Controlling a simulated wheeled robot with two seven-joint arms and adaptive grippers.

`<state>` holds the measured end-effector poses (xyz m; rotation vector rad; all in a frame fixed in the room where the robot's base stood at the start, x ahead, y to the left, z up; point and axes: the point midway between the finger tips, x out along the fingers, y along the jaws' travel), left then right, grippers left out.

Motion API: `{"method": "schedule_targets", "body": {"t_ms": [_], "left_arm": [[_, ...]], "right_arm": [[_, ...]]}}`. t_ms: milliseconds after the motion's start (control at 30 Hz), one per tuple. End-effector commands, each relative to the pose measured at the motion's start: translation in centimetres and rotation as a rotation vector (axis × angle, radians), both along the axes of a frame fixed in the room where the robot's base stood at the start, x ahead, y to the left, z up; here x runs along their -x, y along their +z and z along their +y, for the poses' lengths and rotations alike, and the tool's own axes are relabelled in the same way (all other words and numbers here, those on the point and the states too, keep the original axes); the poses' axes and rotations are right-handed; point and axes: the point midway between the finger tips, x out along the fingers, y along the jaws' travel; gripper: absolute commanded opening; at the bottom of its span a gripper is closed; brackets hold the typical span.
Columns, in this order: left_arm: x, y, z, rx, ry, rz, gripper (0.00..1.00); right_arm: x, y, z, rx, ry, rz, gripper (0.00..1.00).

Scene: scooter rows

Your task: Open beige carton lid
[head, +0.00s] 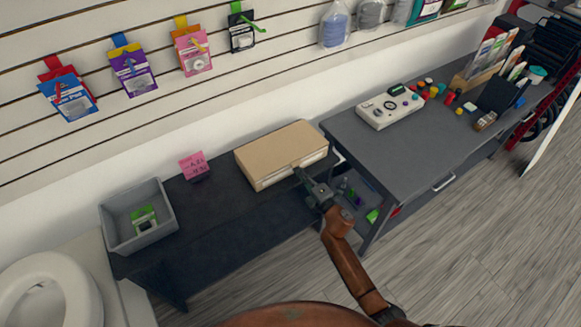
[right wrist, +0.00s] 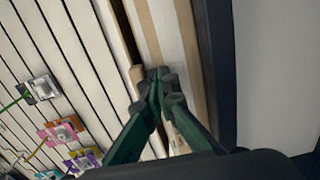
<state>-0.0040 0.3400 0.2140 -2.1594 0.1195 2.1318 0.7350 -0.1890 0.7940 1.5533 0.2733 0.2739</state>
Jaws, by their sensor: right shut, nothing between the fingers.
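The beige carton (head: 278,150) sits on the low dark bench, its flat lid down as far as the head view shows. A whitish band runs along its front side below the lid. My right gripper (head: 298,172) is at the carton's front side, near the lid's edge. In the right wrist view, the green fingers of my right gripper (right wrist: 158,78) are together with nothing between them, close against the carton (right wrist: 150,30). Whether the fingertips touch the carton cannot be told. My left gripper is not in view.
A higher grey table (head: 400,150) with a control box (head: 390,107) is close on the right. Packets hang on the slatted wall behind.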

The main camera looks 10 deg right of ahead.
Motion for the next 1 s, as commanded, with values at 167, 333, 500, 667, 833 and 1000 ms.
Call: {"method": "schedule_targets", "body": {"t_ms": [167, 333, 500, 667, 833, 1000], "left_arm": [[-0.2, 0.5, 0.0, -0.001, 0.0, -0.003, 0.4], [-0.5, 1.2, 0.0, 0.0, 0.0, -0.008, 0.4], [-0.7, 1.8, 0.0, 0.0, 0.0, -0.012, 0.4], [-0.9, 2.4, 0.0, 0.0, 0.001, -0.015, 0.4], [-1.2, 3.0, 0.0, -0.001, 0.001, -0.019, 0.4], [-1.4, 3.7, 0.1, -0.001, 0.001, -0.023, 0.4]], "right_arm": [[0.0, 0.7, 0.0, 0.0, 0.0, -0.001, 0.0], [-0.1, 1.6, 0.0, 0.001, 0.0, -0.001, 0.0], [-0.2, 2.4, 0.0, 0.0, 0.0, -0.001, 0.0], [-0.2, 3.1, 0.1, 0.0, -0.001, -0.001, 0.0], [-0.3, 3.9, 0.1, 0.0, -0.001, -0.001, 0.0], [-0.4, 4.7, 0.1, 0.0, 0.0, -0.001, 0.0]]}}
